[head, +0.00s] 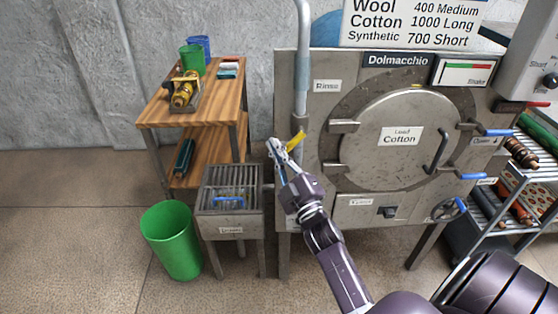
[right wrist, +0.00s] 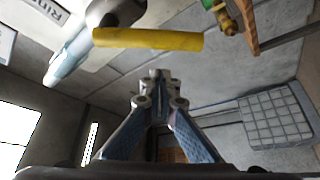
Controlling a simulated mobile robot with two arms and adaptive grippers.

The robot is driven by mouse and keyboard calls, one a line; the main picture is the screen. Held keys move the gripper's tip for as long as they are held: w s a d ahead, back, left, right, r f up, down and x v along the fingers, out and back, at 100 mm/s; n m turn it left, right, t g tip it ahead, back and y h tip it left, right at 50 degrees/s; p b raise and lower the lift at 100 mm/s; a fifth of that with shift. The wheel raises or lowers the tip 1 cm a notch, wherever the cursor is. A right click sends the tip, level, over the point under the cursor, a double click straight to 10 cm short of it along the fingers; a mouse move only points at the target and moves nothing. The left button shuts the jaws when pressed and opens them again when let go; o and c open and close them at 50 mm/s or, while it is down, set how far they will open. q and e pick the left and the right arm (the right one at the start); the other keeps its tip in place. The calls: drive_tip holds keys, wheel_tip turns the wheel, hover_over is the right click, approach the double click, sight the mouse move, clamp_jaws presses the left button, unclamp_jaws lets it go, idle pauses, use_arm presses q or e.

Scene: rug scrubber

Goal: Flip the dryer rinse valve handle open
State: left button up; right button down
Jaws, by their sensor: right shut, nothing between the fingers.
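The yellow rinse valve handle (head: 297,141) sits low on the grey vertical pipe (head: 302,60) at the left front of the dryer (head: 310,120), below the "Rinse" label (head: 327,86). In the right wrist view the handle (right wrist: 148,39) is a yellow bar lying crosswise, just beyond the fingertips. My right gripper (head: 275,147) is beside the handle, slightly to its left, shut and empty. In the right wrist view its fingertips (right wrist: 156,78) are together, with a visible gap in the picture to the handle. Whether they touch cannot be told. My left gripper is not in view.
A grated metal stand (head: 230,188) is left of the dryer, with a green bin (head: 172,242) beside it. A rack (head: 515,190) stands at right. Floor at left is clear.

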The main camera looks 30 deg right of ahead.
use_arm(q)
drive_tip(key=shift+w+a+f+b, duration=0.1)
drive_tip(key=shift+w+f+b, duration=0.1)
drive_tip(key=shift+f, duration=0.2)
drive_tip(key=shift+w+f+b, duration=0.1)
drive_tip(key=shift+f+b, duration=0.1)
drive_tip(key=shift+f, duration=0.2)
use_arm(e)
drive_tip(key=shift+s+d+f, duration=0.2)
drive_tip(key=shift+d+f, duration=0.35)
drive_tip(key=shift+s+d+f, duration=0.2)
drive_tip(key=shift+d+f, duration=0.3)
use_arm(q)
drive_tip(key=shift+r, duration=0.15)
